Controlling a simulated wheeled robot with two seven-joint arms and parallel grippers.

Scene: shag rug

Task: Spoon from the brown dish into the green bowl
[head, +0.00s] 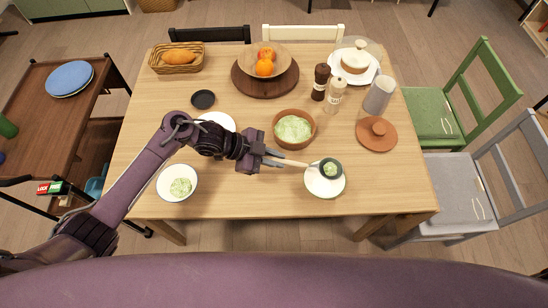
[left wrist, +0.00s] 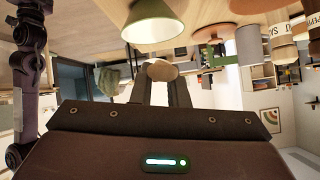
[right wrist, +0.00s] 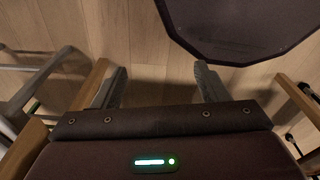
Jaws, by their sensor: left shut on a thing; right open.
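My left gripper (head: 272,158) is shut on the pale wooden handle of a spoon (head: 293,163). The handle end also shows between the fingers in the left wrist view (left wrist: 160,70). The spoon's dark round head carries pale green food and is over the green bowl (head: 322,191), hiding part of its inside. That bowl looks whitish inside; its green outside shows in the left wrist view (left wrist: 155,20). The brown dish (head: 294,147), holding pale green food, stands behind the spoon. My right gripper (right wrist: 162,82) is open and empty, low over the wooden floor, outside the head view.
A white bowl (head: 164,192) with some green food stands at the left. A terracotta lid (head: 376,144), a grey cylinder (head: 379,95) and two shakers (head: 320,82) are to the right and behind. A white plate (head: 222,119) is partly behind my left arm. The front right table corner is clear.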

